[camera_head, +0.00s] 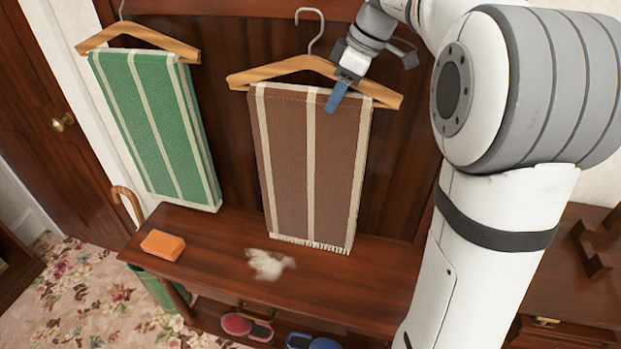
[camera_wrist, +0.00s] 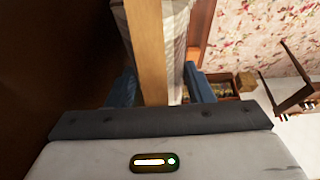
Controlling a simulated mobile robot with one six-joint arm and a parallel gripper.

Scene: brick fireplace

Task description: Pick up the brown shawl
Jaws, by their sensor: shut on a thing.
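The brown shawl (camera_head: 292,150), with cream stripes and a fringed lower edge, hangs folded over a wooden hanger (camera_head: 265,74) against the dark wood panel. My gripper (camera_head: 337,96) is at the shawl's upper right, by the hanger's right arm, with one blue finger showing in front of the cloth. In the wrist view, the blue fingers (camera_wrist: 160,88) stand on both sides of the hanger's wooden bar (camera_wrist: 147,50) and the pale cloth (camera_wrist: 175,45). The gripper is shut on the shawl; the exact contact with the bar is hard to see.
A green striped shawl (camera_head: 150,125) hangs on another hanger to the left. A cane (camera_head: 128,200) leans at the left.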

